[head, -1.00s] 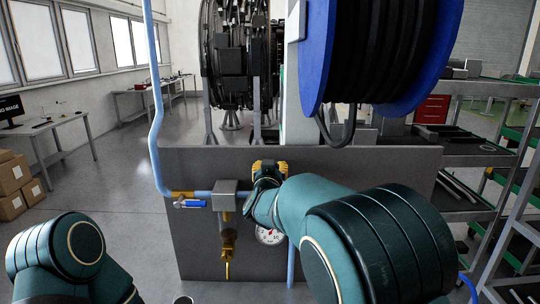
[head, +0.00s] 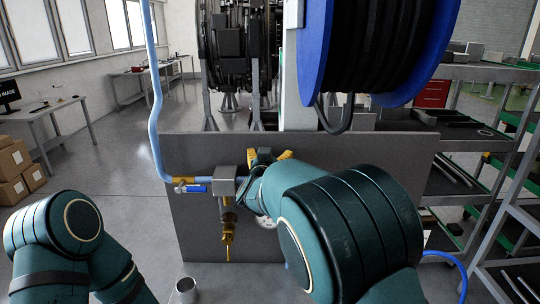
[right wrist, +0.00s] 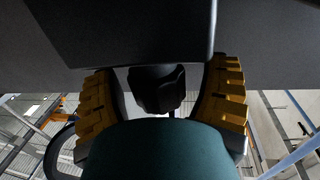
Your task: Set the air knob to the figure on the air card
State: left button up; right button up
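A grey panel (head: 200,235) carries a light blue air pipe (head: 157,120), a blue-handled valve (head: 193,189) and a grey block with a brass-coloured part (head: 228,218) below. My right gripper (head: 265,160) is at the panel's upper middle, its yellow fingers spread. In the right wrist view, a dark knob (right wrist: 157,88) sits between the fingers of the right gripper (right wrist: 160,95), with gaps showing on both sides. A white gauge (head: 265,221) is mostly hidden behind my right arm. I cannot make out an air card. My left arm shows at lower left; its gripper is out of view.
A blue hose reel (head: 335,50) hangs above the panel at right. Green-edged shelving (head: 480,140) stands to the right. A metal cup (head: 186,291) is at the bottom. Cardboard boxes (head: 14,162) are at far left. Open floor lies left of the panel.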

jog(key=shift+s+r, duration=0.1)
jog(key=shift+s, duration=0.1)
jog(key=s+a, duration=0.1)
jog(key=s, duration=1)
jog(key=shift+s+a, duration=0.2)
jog(key=shift+a, duration=0.15)
jog(key=s+d+f+g+y+b, duration=0.1)
jog(key=d+f+g, duration=0.15)
jog(key=f, duration=0.75)
jog(key=s+d+f+n+g+y+b, duration=0.1)
jog(key=d+f+g, duration=0.15)
jog(key=f, duration=0.65)
jog(key=s+d+f+g+b, duration=0.1)
jog(key=d+f+g+b, duration=0.15)
jog(key=f, duration=0.75)
jog(key=s+d+f+g+y+b, duration=0.1)
jog(key=s+f+g, duration=0.3)
jog(key=s+f, duration=0.6)
jog(key=s+d+f+m+g+y+b, duration=0.1)
jog(key=s+d+f+g+y+b, duration=0.1)
jog(key=s+f, duration=0.9)
jog(key=shift+s+d+f+g+y, duration=0.15)
jog(key=shift+s+d+g+y, duration=0.55)
jog(key=shift+g, duration=0.45)
